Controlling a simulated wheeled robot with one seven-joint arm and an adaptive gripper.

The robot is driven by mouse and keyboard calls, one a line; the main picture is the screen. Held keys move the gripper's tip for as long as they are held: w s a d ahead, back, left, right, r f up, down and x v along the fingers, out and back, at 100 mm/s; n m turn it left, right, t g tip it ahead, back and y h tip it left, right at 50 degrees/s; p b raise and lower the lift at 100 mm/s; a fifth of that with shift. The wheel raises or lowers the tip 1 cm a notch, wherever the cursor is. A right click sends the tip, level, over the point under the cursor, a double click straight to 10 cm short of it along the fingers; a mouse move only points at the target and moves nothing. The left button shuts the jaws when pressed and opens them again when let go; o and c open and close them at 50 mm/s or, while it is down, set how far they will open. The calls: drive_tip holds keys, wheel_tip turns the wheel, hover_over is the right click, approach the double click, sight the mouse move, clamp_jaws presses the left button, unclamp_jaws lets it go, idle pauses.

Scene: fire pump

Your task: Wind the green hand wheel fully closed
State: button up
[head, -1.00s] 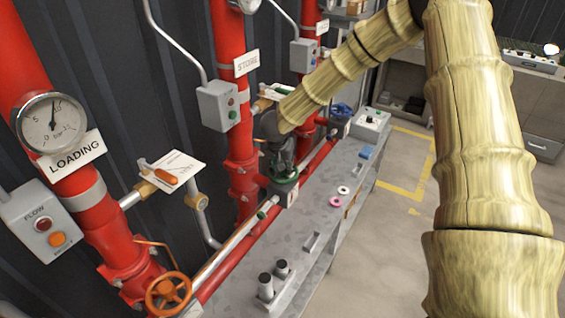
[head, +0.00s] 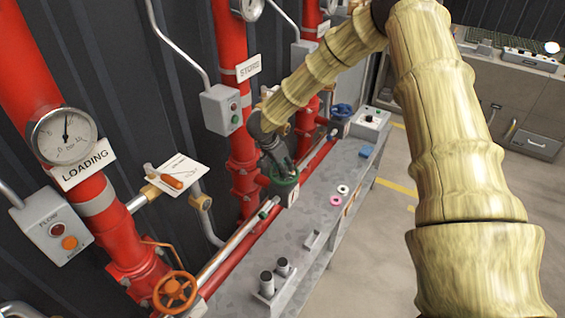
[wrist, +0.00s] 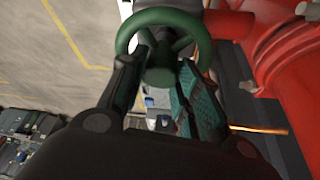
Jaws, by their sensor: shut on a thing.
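The green hand wheel (wrist: 204,44) fills the upper middle of the wrist view, with its rim and spokes showing. In the head view the green wheel (head: 284,186) is on the middle red pipe, above the grey bench, partly covered by my gripper. My gripper (head: 277,160) reaches down to it from above. In the wrist view my gripper's two fingers (wrist: 164,84) lie on either side of the wheel's near rim and are shut on it. The fingertips and the exact contact are partly hidden.
An orange hand wheel (head: 175,291) is at the lower left pipe. A blue hand wheel (head: 341,111) is farther along the bench. The grey bench (head: 300,262) carries black-topped pegs, a white ring and a pink ring. Red pipes (wrist: 285,60) stand close right of my gripper.

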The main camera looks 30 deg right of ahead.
drive_tip(key=m+g, duration=0.1)
drive_tip(key=m, duration=0.2)
drive_tip(key=shift+w+m+g+p, duration=0.1)
drive_tip(key=shift+m+g+p, duration=0.2)
drive_tip(key=shift+m+p, duration=0.1)
drive_tip(key=shift+d, duration=0.1)
drive_tip(key=m+g, duration=0.1)
drive_tip(key=m, duration=0.2)
drive_tip(key=shift+w+p, duration=0.1)
drive_tip(key=shift+p, duration=0.25)
drive_tip(key=m+g, duration=0.1)
drive_tip(key=m, duration=0.1)
drive_tip(key=m+y, duration=0.1)
drive_tip(key=m, duration=0.2)
drive_tip(key=shift+g, duration=0.4)
drive_tip(key=shift+d+f+m+y, duration=0.15)
drive_tip(key=shift+m+y, duration=0.15)
drive_tip(key=shift+m, duration=0.5)
drive_tip(key=m+y, duration=0.1)
drive_tip(key=m, duration=0.2)
drive_tip(key=m+g+y, duration=0.1)
drive_tip(key=m, duration=0.2)
drive_tip(key=shift+w+d, duration=0.1)
drive_tip(key=shift+m, duration=0.3)
